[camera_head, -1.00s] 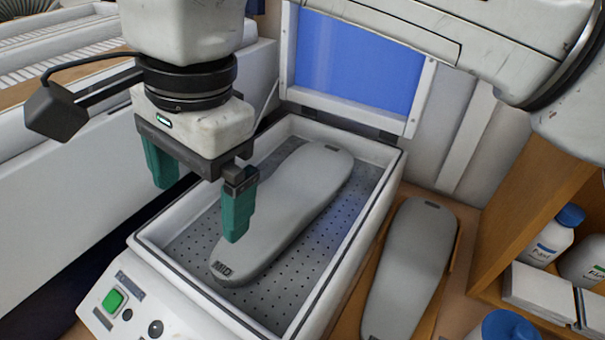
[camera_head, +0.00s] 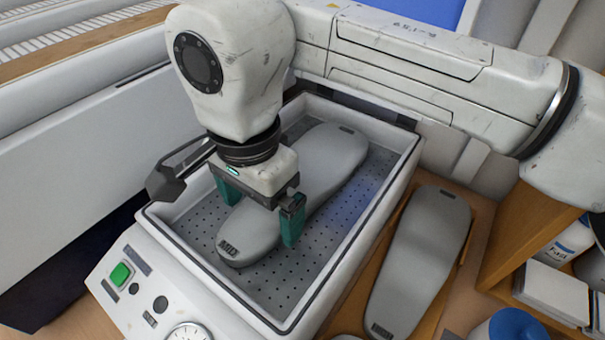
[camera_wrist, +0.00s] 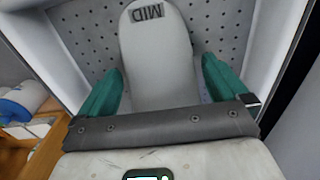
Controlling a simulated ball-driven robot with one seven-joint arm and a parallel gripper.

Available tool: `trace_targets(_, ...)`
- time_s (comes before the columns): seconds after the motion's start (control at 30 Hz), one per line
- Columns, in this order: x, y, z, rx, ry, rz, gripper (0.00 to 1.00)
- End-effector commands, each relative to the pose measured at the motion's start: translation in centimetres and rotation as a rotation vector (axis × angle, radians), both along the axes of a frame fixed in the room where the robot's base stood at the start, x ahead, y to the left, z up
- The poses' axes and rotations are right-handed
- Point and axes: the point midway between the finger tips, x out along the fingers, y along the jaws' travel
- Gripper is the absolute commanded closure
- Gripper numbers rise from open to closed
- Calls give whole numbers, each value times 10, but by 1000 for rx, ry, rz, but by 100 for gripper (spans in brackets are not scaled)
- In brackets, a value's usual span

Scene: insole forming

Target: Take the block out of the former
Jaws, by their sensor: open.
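The block (camera_head: 325,160) is a grey, insole-shaped piece marked MID at its near end. It lies flat on the perforated bed inside the white, open-topped former (camera_head: 383,215). In the wrist view the block (camera_wrist: 158,60) shows between the two green fingers. My gripper (camera_head: 262,215) is open, low inside the former, with one finger on each side of the block's near half. In the wrist view my gripper (camera_wrist: 160,85) shows a gap on both sides of the block. Whether the fingertips reach the bed is hard to tell.
A second grey insole-shaped block (camera_head: 420,260) lies on a wooden board right of the former. A wooden shelf (camera_head: 530,230) with bottles stands farther right. The former's front panel has a green button (camera_head: 121,274) and a gauge (camera_head: 188,333). Its blue-faced lid (camera_head: 425,12) is raised behind.

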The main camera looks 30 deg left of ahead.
Motion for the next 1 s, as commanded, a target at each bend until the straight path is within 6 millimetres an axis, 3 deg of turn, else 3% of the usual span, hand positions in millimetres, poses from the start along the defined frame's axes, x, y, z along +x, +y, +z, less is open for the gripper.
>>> trace_targets(0.33,0,0,-9,0,-1,0,0)
trace_targets(1.0,0,0,-8,0,-1,0,64)
